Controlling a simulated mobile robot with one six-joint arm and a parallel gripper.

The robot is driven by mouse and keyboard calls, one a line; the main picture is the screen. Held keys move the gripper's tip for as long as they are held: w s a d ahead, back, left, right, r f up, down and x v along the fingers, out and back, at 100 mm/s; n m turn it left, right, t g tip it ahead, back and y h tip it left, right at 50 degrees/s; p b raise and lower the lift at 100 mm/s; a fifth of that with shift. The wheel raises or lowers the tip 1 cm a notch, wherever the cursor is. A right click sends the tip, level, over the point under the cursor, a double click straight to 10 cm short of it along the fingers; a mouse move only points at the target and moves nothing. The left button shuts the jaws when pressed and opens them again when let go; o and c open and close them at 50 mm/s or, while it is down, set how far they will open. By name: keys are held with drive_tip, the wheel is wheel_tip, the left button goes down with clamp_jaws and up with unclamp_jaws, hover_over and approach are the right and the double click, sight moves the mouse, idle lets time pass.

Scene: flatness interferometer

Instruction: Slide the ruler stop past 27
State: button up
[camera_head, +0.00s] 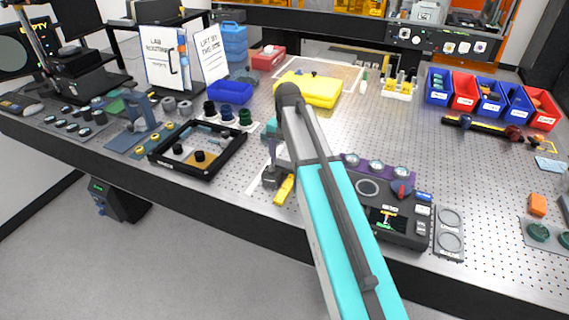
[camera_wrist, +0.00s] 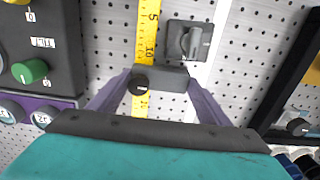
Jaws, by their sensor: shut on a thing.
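The yellow ruler (camera_wrist: 148,38) runs up the wrist view, with the marks 5 and 10 readable above the stop. The ruler stop, a dark grey block (camera_wrist: 172,79) with a round black knob (camera_wrist: 139,84), sits across the ruler just below the 10 mark. My gripper (camera_wrist: 158,76) is shut on the stop, one finger at each side. A mark below the stop is partly hidden and hard to read. In the head view, part of the ruler (camera_head: 285,189) shows near the table's front edge. My arm hides much of the area around it there.
A grey plate with a rotary knob (camera_wrist: 190,41) stands just right of the ruler. A control box with a green knob (camera_wrist: 30,71) is at left. In the head view, a black-framed tray (camera_head: 160,156) lies left and a purple-edged console (camera_head: 402,228) lies right.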

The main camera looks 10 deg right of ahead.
drive_tip(key=w+d, duration=0.3)
drive_tip(key=w, duration=0.1)
drive_tip(key=w+d, duration=0.3)
drive_tip(key=w, duration=0.2)
drive_tip(key=w+d, duration=0.3)
drive_tip(key=w, duration=0.1)
drive_tip(key=shift+w+d, duration=0.15)
drive_tip(key=shift+w, duration=0.05)
drive_tip(key=o, duration=1.5)
wheel_tip(320, 180, up, 14)
drive_tip(key=p, duration=0.6)
drive_tip(key=shift+p, duration=0.4)
drive_tip(key=shift+s+f, duration=0.1)
drive_tip(key=shift+f, duration=0.05)
